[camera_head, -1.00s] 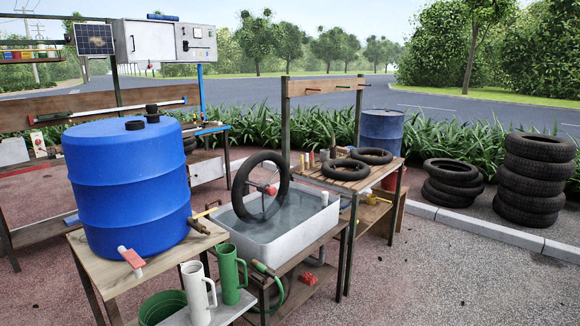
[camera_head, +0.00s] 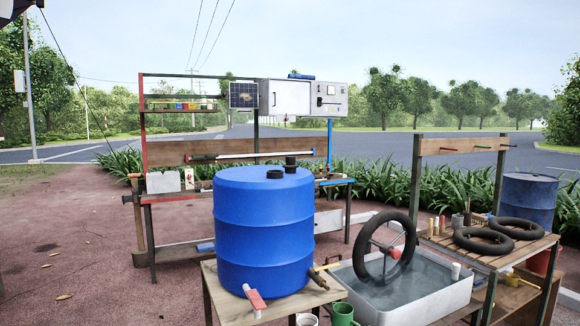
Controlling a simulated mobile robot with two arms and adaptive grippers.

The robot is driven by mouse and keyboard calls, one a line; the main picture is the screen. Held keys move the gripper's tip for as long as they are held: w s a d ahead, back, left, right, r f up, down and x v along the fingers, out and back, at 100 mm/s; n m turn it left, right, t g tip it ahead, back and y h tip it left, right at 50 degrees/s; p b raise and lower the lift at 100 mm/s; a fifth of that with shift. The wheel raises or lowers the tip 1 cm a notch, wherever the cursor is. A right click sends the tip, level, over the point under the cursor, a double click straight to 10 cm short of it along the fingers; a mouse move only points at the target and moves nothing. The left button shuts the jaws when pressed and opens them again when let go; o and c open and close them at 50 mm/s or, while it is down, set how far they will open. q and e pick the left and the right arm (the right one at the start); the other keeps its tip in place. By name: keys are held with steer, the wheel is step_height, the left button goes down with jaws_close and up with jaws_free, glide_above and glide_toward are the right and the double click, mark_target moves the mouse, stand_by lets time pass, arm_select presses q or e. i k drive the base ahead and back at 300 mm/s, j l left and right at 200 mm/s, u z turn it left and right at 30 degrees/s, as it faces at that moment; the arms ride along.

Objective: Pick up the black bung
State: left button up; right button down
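A large blue drum (camera_head: 264,235) stands on a small wooden table (camera_head: 222,300). Two black pieces sit on its top: a low flat round one (camera_head: 275,174) nearer the front, and a taller one (camera_head: 291,164) behind it to the right. I cannot tell for certain which of them is the bung. A brass tap (camera_head: 318,279) with a yellow handle sticks out low on the drum's right side. Neither of my grippers shows in the view.
A red and white tool (camera_head: 255,298) lies at the table's front edge. A water tub (camera_head: 420,311) with a wheel (camera_head: 386,246) stands to the right, beside a bench with tyres (camera_head: 484,240). A workbench (camera_head: 175,201) stands behind. Open paving lies to the left.

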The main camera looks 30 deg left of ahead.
mark_target(291, 168)
steer(key=i+u, duration=0.15)
steer(key=u, duration=0.3)
steer(key=i+l+u, duration=0.1)
steer(key=u, duration=0.4)
steer(key=i+l+u, duration=0.15)
steer(key=u, duration=0.3)
